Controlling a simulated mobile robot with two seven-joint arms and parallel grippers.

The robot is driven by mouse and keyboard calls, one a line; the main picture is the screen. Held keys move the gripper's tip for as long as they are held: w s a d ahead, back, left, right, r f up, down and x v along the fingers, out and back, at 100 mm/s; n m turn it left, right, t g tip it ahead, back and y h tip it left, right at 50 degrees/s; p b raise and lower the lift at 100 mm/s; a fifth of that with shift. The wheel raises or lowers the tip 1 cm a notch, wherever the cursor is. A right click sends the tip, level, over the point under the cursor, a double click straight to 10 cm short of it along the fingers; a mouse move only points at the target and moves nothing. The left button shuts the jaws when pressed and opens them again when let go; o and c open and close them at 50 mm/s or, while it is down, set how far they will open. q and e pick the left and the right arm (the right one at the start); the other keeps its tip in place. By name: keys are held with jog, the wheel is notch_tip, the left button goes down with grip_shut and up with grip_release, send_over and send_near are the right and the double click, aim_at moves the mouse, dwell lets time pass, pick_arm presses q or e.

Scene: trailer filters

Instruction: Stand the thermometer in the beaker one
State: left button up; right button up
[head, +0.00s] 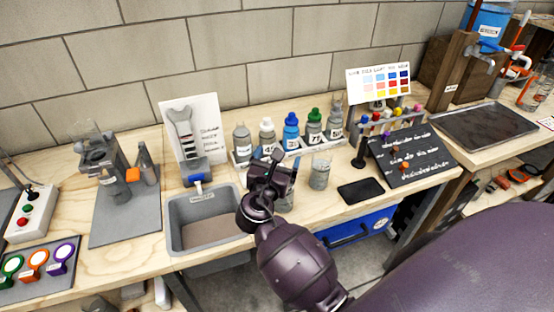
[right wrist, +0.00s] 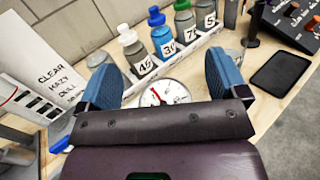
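A round white dial with a red needle (right wrist: 158,93), which looks like the thermometer's face, shows between my right fingers in the right wrist view. My gripper body hides its lower part, and I see no finger touching it. My right gripper (right wrist: 164,82) is open, with blue-padded fingers spread wide. In the head view the right gripper (head: 272,168) hangs over the bench in front of the bottles and hides the dial. A clear glass beaker (head: 320,173) stands just right of it; I cannot read a number on it. Another glass vessel (head: 285,198) is partly hidden by the gripper. My left gripper is out of view.
Several numbered bottles (head: 291,132) stand in a white rack behind the gripper. A black pad (head: 360,190) and a dark written board (head: 412,158) lie to the right.

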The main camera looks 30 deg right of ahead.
jog(key=shift+s, duration=0.1)
jog(key=v, duration=1)
jog(key=shift+s+a, duration=0.2)
jog(key=shift+a, duration=0.1)
jog(key=a+f+m+y, duration=0.1)
jog(key=f+m+y, duration=0.2)
jog(key=m+y, duration=0.1)
jog(key=w+a+f+m+t+y, duration=0.1)
jog(key=f+m+y, duration=0.2)
jog(key=m, duration=0.3)
jog(key=a+f+m+t+y, duration=0.1)
jog(key=a+f+m+y, duration=0.1)
jog(key=f+m+y, duration=0.1)
jog(key=shift+w+f+m+y, duration=0.15)
jog(key=shift+m+y, duration=0.3)
jog(key=shift+m, duration=0.25)
jog(key=shift+w+f+m+y, duration=0.1)
jog(key=shift+m+y, duration=0.35)
jog(key=shift+m, duration=0.25)
jog(key=s+d+f+m+g+y, duration=0.1)
jog(key=s+d+f+m, duration=0.3)
jog(key=s, duration=0.4)
jog(key=s+d+f+m+g+y, duration=0.1)
jog(key=s+d+f+m, duration=0.3)
jog(key=s, duration=0.4)
notch_tip(320, 180, down, 3)
jog(key=shift+s+d+r, duration=0.1)
jog(key=shift+s+d, duration=0.05)
jog(key=shift+d, duration=0.4)
